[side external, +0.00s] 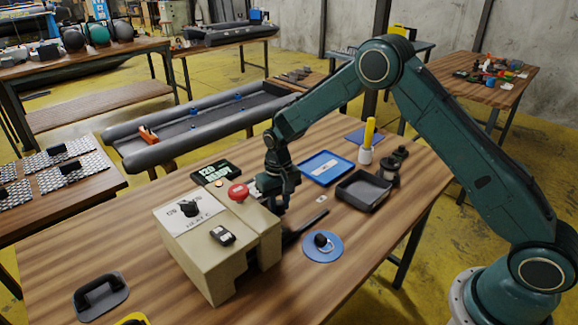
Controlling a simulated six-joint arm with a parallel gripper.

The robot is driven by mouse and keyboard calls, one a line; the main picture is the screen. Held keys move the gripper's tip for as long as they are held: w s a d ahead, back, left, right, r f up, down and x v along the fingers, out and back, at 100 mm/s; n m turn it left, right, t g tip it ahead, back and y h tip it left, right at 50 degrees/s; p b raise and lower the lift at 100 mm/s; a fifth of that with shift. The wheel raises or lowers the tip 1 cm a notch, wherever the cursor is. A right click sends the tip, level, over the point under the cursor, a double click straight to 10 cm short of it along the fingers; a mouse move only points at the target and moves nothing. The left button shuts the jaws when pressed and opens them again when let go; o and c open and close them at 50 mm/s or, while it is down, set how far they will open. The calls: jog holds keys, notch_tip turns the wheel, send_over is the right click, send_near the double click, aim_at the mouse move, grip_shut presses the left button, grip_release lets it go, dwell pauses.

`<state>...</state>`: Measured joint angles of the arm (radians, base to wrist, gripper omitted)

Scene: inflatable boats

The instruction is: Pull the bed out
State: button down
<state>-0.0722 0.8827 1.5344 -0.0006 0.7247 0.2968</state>
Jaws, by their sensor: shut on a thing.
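A beige press (214,246) stands on the wooden table, with a dial on its sloped white panel and a red button (238,192) on top. A dark opening shows low on its right side. A thin dark bar (306,228) sticks out beside that opening; it may be part of the bed, but I cannot tell for sure. The rest of the bed is hidden. My gripper (279,208) points down just behind the press's right edge, near the bar. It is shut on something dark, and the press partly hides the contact.
The front right tabletop is clear.

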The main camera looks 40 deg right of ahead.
jog(key=d, duration=1.5)
jog(key=c, duration=1.4)
grip_release()
jog(key=shift+r, duration=0.1)
jog(key=shift+a+r, duration=0.1)
jog(key=shift+r, duration=0.4)
notch_tip(320, 180, up, 13)
jog(key=shift+f, duration=0.15)
